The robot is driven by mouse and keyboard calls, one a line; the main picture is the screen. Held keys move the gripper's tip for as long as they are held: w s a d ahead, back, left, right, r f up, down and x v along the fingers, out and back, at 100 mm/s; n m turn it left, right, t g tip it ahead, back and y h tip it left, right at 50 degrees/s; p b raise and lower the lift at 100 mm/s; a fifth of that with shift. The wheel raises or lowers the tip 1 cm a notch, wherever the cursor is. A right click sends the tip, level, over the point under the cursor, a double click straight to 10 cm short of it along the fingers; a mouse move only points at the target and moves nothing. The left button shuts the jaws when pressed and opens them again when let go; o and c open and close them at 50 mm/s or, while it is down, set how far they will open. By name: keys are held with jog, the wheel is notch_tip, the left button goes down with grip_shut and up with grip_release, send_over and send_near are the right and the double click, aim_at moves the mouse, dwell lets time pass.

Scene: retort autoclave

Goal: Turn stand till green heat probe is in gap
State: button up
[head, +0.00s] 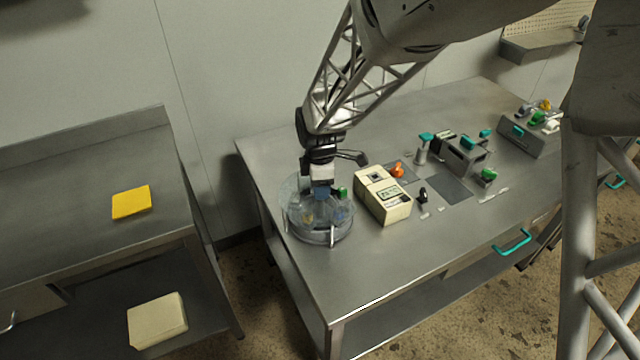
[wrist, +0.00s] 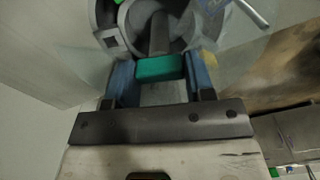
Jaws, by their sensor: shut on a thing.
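The round stand with a clear wall (head: 318,238) is at the near left of the steel bench in the head view. My gripper (head: 321,193) reaches down into it from above. In the wrist view, the blue fingers of my gripper (wrist: 159,72) are shut on a teal grip (wrist: 159,68), which joins a dark bar on the grey round part of the stand (wrist: 187,22). A green piece, likely the heat probe (head: 343,192), shows at the stand's back right. Amber and blue pieces show dimly through the wall. The gap's exact place cannot be told.
A cream instrument box (head: 383,197) stands close to the right of the stand. An orange piece (head: 397,170), a small black item (head: 422,195) and teal-topped fixtures (head: 467,150) lie farther right. The bench front (head: 350,270) is clear. A yellow pad (head: 131,202) lies on the left counter.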

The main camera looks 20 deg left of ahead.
jog(key=o, duration=1.3)
jog(key=shift+r, duration=3.95)
